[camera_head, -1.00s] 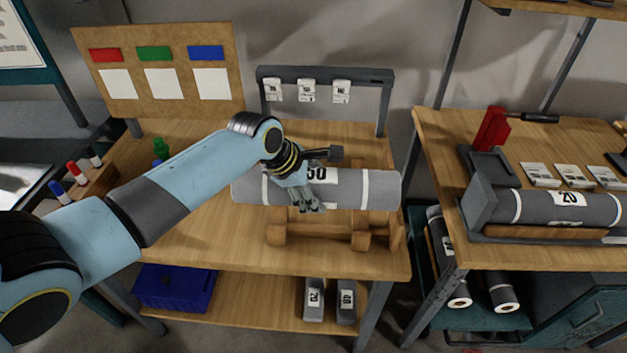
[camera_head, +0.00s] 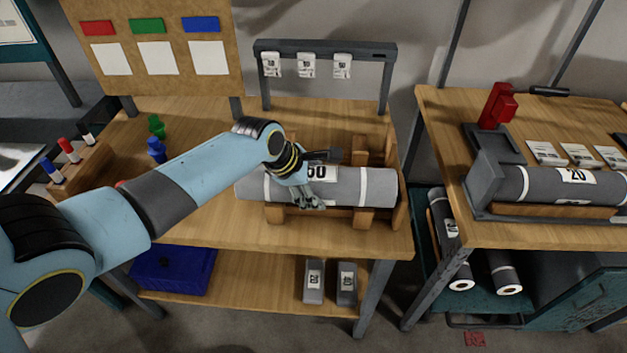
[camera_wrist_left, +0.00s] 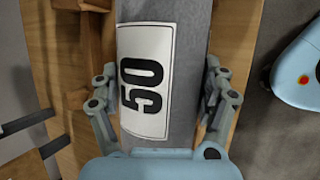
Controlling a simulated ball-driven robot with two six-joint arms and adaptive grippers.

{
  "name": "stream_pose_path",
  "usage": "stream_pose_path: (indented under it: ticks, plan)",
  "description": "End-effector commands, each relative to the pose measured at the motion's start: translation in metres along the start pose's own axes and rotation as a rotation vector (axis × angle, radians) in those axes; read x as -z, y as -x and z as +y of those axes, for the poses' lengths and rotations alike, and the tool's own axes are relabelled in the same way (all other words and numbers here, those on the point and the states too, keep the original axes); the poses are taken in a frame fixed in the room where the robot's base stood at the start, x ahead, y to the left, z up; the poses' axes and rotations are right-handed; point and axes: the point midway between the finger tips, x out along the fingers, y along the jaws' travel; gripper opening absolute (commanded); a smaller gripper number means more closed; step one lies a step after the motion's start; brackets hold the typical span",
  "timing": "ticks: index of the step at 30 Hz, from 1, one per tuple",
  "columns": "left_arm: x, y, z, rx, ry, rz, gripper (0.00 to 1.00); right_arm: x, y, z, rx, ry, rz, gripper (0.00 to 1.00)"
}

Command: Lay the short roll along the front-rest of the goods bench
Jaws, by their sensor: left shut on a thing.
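The grey roll marked 50 (camera_head: 350,188) lies level across the wooden rest (camera_head: 362,216) on the goods bench (camera_head: 235,232), near its front edge. Its right end is close to the rest's upright end board (camera_head: 400,200). Whether it bears fully on the wood I cannot tell. My left gripper (camera_head: 308,197) is shut on the roll left of its middle. In the left wrist view the fingers (camera_wrist_left: 160,72) stand on both sides of the roll (camera_wrist_left: 190,22), around its 50 label. My right gripper is out of view.
A roll marked 20 (camera_head: 555,186) lies in a holder on the right-hand bench (camera_head: 445,120). A tag rack (camera_head: 325,48) stands behind the roll. Green and blue items and a pen block (camera_head: 80,158) are at the left. A blue bin (camera_head: 172,270) sits on the lower shelf.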

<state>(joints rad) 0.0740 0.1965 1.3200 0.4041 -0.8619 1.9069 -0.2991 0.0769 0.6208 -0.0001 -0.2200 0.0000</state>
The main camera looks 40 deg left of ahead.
Motion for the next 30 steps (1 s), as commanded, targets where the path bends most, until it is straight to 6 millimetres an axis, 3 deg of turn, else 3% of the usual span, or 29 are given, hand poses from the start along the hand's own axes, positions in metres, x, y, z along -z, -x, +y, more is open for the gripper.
stream_pose_path:
  ticks: [3,4,9,20,23,30]
  plan:
    - [-0.001,0.001,0.001,-0.002,0.000,-0.001,0.30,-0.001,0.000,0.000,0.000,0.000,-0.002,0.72]
    - [-0.001,0.001,0.001,-0.002,0.000,-0.001,0.80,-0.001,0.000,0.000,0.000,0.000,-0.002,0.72]
    - [-0.001,0.000,0.001,-0.001,0.000,-0.001,1.00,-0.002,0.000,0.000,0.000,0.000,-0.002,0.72]
    - [0.001,0.006,0.000,0.001,0.000,0.000,1.00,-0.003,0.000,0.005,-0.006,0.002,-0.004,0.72]
    - [0.001,0.019,0.000,-0.001,-0.001,0.000,1.00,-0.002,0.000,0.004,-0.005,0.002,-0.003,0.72]
    - [0.001,0.070,0.001,-0.003,-0.004,0.001,1.00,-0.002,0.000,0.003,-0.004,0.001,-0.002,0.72]
